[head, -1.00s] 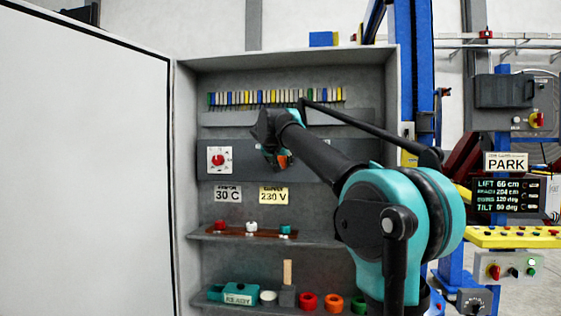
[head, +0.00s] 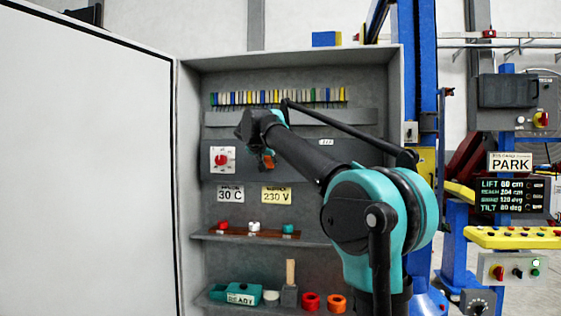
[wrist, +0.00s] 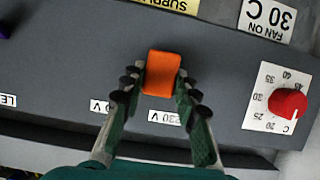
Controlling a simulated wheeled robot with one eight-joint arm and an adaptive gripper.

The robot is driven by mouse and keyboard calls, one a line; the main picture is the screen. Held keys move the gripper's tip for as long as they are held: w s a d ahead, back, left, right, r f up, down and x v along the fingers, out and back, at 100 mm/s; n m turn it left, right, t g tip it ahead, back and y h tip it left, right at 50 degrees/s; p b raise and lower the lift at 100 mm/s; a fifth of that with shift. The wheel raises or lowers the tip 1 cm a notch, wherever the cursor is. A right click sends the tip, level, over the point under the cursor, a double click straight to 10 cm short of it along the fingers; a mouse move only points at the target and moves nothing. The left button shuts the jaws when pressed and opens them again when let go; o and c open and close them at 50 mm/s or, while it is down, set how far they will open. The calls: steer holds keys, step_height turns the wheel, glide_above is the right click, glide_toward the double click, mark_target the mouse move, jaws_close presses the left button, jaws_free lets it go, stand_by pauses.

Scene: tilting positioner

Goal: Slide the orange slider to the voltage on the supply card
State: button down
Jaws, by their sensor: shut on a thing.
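The orange slider (wrist: 162,73) stands on the dark panel (wrist: 60,65) in the wrist view, which is upside down. My gripper (wrist: 161,84) is shut on the slider, one finger on each side. The 230 V scale label (wrist: 165,117) shows between the fingers, roughly in line with the slider. Another V label (wrist: 103,106) is partly hidden by the left finger. In the head view the yellow supply card (head: 276,195) reads 230 V. There my gripper (head: 266,160) is at the panel, with a bit of orange showing.
A red knob (wrist: 288,103) on a white dial sits beside the slider panel; it also shows in the head view (head: 222,160). The fan card (head: 230,194) reads 30 C. Shelves with small parts lie below. The open cabinet door (head: 85,150) bounds the left.

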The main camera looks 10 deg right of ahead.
steer(key=shift+w+a, duration=0.2)
steer(key=shift+a, duration=0.4)
steer(key=shift+w+a, duration=0.2)
steer(key=shift+a, duration=0.4)
steer(key=c, duration=1.1)
jaws_free()
steer(key=shift+a, duration=0.15)
steer(key=shift+s, duration=0.1)
steer(key=v, duration=1.1)
steer(key=shift+s+r, duration=0.2)
steer(key=shift+s, duration=0.2)
